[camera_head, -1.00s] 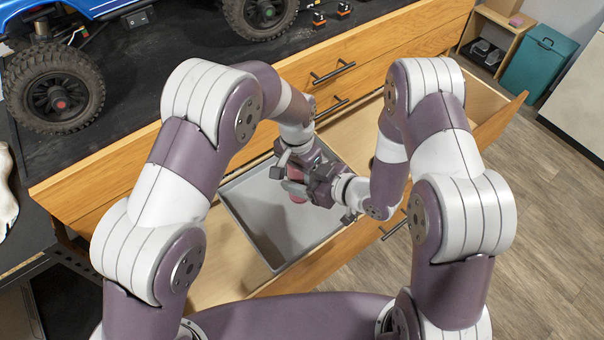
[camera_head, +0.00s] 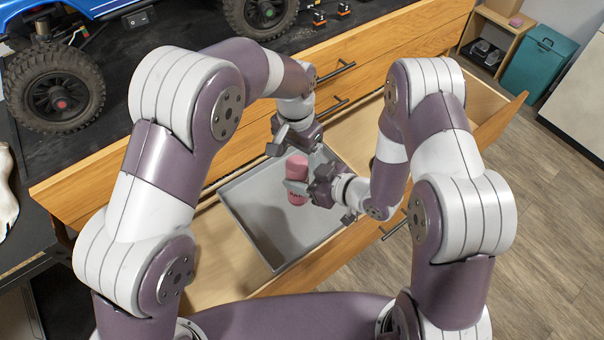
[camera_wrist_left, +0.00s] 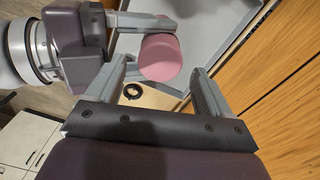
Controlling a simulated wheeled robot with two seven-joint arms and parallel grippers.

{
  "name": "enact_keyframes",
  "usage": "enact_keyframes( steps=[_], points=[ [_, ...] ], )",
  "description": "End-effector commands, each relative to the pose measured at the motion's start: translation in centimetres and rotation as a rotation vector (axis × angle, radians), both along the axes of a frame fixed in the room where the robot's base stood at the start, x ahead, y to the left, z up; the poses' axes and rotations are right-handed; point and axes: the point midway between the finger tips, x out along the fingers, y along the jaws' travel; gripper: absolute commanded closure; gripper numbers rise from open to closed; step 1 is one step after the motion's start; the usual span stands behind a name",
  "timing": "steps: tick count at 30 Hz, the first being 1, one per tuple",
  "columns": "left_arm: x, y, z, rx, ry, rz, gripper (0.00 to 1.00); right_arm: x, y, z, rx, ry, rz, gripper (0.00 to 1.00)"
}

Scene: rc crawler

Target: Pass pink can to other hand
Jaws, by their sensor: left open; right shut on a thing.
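The pink can (camera_head: 297,181) is upright above the grey tray (camera_head: 262,237) in the open drawer. My right gripper (camera_head: 300,187) is shut on the can from the right side. My left gripper (camera_head: 283,140) is open and empty, a little above and behind the can in the head view. In the left wrist view the can's pink end (camera_wrist_left: 161,57) shows beyond the open left fingers (camera_wrist_left: 160,88), apart from them. The right gripper (camera_wrist_left: 150,30) also shows there, holding the can.
The open wooden drawer (camera_head: 217,282) surrounds the tray. The bench with a blue crawler (camera_head: 62,90) is behind, its drawer handles (camera_head: 333,72) near my left wrist. A small black ring (camera_wrist_left: 133,91) lies below in the left wrist view.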

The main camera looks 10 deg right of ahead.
Motion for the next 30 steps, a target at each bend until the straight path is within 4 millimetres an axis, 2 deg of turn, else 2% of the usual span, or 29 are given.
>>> enact_keyframes(
  steps=[5, 8, 11, 13, 16, 18, 21, 25, 28, 30],
  points=[
    [0.0, 0.0, 0.6, -0.001, 0.0, 0.001, 0.13, 0.0, 0.0, 0.0, -0.001, -0.001, 0.0, 0.81],
    [0.7, 1.0, 1.1, -0.007, -0.01, 0.028, 0.13, 0.0, 0.0, 0.0, -0.001, -0.001, 0.0, 0.81],
    [2.2, 4.0, 3.7, -0.026, -0.05, 0.101, 0.13, 0.0, 0.0, 0.0, 0.0, -0.001, 0.0, 0.81],
    [1.5, 8.2, 5.4, -0.026, -0.058, 0.184, 0.13, 0.0, 0.0, 0.0, 0.0, -0.001, 0.0, 0.81],
    [-1.5, 14.5, 6.7, -0.026, -0.077, 0.335, 0.13, 0.0, 0.0, 0.0, 0.0, -0.001, 0.0, 0.81],
    [-4.6, 18.0, 6.8, -0.024, -0.089, 0.441, 0.13, 0.0, 0.0, 0.0, 0.001, -0.001, 0.0, 0.81],
    [-9.3, 21.2, 6.0, -0.021, -0.1, 0.567, 0.13, 0.0, 0.0, 0.0, 0.001, -0.001, 0.0, 0.81],
    [-13.9, 22.4, 4.3, -0.017, -0.098, 0.659, 0.13, 0.0, 0.0, 0.0, 0.001, -0.001, 0.0, 0.81],
    [-15.7, 22.4, 3.1, -0.013, -0.089, 0.686, 0.13, 0.0, 0.0, 0.0, 0.001, -0.001, 0.0, 0.81],
    [-15.5, 22.4, 2.9, -0.022, -0.109, 0.709, 0.13, 0.0, 0.0, 0.0, 0.001, -0.001, 0.0, 0.81]
  ],
)
